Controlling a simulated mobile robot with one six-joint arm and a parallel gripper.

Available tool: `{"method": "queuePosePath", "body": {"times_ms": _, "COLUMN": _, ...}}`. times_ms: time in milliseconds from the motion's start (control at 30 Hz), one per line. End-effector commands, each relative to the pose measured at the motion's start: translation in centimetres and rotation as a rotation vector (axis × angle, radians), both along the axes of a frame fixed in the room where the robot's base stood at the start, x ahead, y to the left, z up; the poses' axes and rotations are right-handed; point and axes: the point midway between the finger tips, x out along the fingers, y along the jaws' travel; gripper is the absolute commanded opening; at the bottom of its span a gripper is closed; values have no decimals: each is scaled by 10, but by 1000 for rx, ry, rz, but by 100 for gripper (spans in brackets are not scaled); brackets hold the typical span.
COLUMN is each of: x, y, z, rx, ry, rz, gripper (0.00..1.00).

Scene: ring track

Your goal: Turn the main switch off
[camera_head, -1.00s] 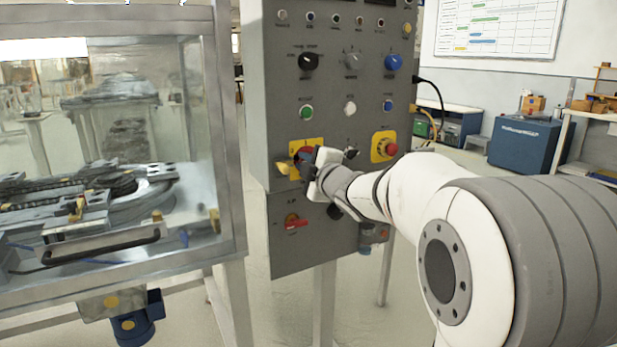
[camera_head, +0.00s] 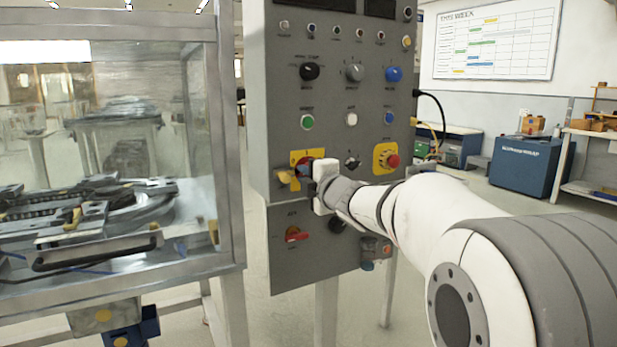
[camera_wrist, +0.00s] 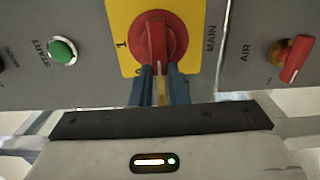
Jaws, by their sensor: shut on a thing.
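The main switch is a red rotary handle (camera_wrist: 157,40) on a yellow plate (camera_wrist: 193,24), with the word MAIN beside it. In the wrist view the handle runs up and down, a quarter turn away from the I mark on the left; a mark near its lower end is mostly hidden by a finger. My gripper (camera_wrist: 160,82) is shut on the handle's lower end. In the head view my gripper (camera_head: 312,184) is at the panel, hiding part of the switch; the yellow plate (camera_head: 307,154) shows around it.
The red air handle (camera_wrist: 297,58) and the green start button (camera_wrist: 62,51) flank the switch. A red emergency button (camera_head: 391,161) on yellow is to its right in the head view. A glass-walled machine (camera_head: 231,130) stands left of the panel (camera_head: 268,110).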

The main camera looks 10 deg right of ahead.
Motion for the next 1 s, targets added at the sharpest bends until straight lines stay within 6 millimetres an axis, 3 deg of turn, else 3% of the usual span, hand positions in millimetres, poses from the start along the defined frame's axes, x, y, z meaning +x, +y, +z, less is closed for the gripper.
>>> {"method": "queuePosePath", "body": {"times_ms": 67, "x": 1, "y": -3, "z": -1, "rx": 0, "ry": 4, "rz": -8, "gripper": 0}}
{"method": "queuePosePath", "body": {"times_ms": 100, "x": 1, "y": -3, "z": -1, "rx": 1, "ry": 3, "rz": -8, "gripper": 15}}
{"method": "queuePosePath", "body": {"times_ms": 367, "x": 1, "y": -1, "z": 0, "rx": 1, "ry": 0, "rz": -3, "gripper": 36}}
{"method": "queuePosePath", "body": {"times_ms": 733, "x": -5, "y": -2, "z": 2, "rx": 1, "ry": -1, "rz": -1, "gripper": 36}}
{"method": "queuePosePath", "body": {"times_ms": 1000, "x": -46, "y": -16, "z": 3, "rx": 1, "ry": -2, "rz": -3, "gripper": 36}}
